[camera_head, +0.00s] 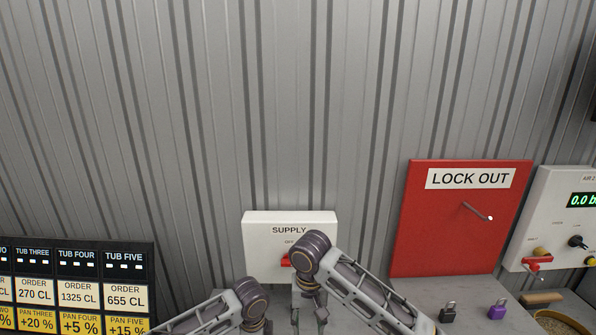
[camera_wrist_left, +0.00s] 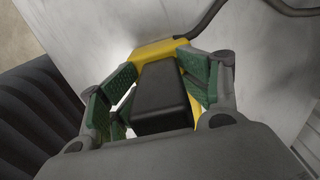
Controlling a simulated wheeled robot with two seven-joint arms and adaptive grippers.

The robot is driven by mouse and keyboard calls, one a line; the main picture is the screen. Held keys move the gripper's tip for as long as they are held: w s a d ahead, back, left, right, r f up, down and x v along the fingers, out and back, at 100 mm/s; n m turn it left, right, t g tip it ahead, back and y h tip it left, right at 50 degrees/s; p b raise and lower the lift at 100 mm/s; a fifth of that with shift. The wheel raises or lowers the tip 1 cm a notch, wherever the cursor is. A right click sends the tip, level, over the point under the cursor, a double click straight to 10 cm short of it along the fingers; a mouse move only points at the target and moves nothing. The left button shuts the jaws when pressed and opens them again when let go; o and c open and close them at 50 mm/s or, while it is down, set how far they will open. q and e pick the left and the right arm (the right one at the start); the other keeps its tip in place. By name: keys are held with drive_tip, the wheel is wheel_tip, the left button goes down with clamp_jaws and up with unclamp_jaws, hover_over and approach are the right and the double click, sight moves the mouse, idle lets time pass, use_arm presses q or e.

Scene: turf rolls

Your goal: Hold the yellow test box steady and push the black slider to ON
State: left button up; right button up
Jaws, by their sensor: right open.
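The yellow test box (camera_wrist_left: 160,47) shows in the left wrist view, with a black block (camera_wrist_left: 160,92) on the side facing the camera. My left gripper (camera_wrist_left: 160,75) has its green pads on both sides of the box and looks closed on it; the contact is partly covered. In the head view my left arm comes in at the bottom and its fingers are out of sight. My right gripper (camera_head: 309,316) is open and points down in front of the white supply box. The slider's ON mark cannot be made out in either view.
A white SUPPLY box (camera_head: 262,238) with a red switch (camera_head: 286,260) stands behind my right arm. A red LOCK OUT board (camera_head: 430,235), two padlocks (camera_head: 448,311) (camera_head: 497,308) and a gauge panel (camera_head: 550,205) are to the right. A tub order board (camera_head: 80,252) is at left.

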use_arm(q)
drive_tip(key=shift+a, duration=0.1)
drive_tip(key=shift+w+r, duration=0.1)
drive_tip(key=shift+r, duration=0.65)
wheel_tip(320, 180, up, 10)
drive_tip(key=shift+r, duration=0.25)
idle(0.4)
